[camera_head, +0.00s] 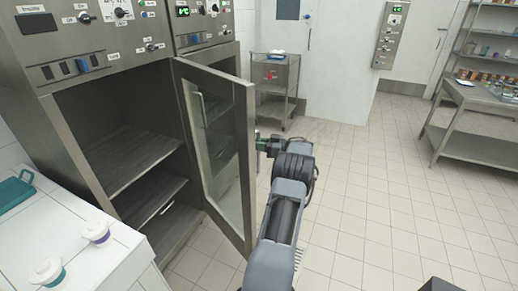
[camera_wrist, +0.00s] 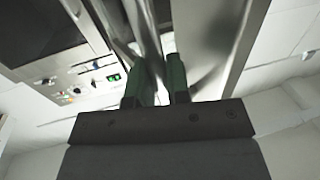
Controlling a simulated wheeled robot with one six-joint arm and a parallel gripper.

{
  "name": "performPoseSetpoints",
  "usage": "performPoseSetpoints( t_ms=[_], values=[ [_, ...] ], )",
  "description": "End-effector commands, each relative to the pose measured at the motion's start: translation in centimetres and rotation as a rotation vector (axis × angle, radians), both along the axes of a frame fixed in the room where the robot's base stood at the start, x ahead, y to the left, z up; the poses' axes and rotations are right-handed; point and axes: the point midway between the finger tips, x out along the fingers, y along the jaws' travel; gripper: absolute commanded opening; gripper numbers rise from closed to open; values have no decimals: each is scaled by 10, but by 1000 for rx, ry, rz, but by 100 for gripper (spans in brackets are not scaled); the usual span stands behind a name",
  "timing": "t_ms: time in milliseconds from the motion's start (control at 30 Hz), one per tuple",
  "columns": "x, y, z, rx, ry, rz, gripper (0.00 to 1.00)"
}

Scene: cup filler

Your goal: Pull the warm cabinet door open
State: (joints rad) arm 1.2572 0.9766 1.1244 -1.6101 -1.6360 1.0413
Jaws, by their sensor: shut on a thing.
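The warm cabinet door (camera_head: 246,170) is a steel frame with a glass pane and stands wide open, swung out from the steel cabinet (camera_head: 75,150). The cabinet's interior with its dark shelves is exposed. My gripper (camera_head: 262,144) is at the door's free edge, on its outer side, and the door partly hides it. In the wrist view my gripper's green fingers (camera_wrist: 162,84) are close together on a blurred metal bar that looks like the door handle (camera_wrist: 150,35). The exact contact is unclear. A pale bar also shows at the glass.
A steel cart (camera_head: 275,80) is behind the door. A steel table (camera_head: 480,110) is at the right.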

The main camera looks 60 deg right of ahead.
Motion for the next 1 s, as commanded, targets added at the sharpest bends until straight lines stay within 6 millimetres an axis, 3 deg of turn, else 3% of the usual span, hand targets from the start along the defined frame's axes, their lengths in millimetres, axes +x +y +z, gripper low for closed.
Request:
performPoseSetpoints(
  t_ms=[200, 733, 767, 1000],
  values=[
    [10, -7, 3, -2, -4, 17, 0],
    [12, -10, 4, -4, -6, 21, 0],
    [12, -10, 4, -4, -6, 21, 19],
    [8, -12, 3, -3, -3, 15, 41]
  ],
)
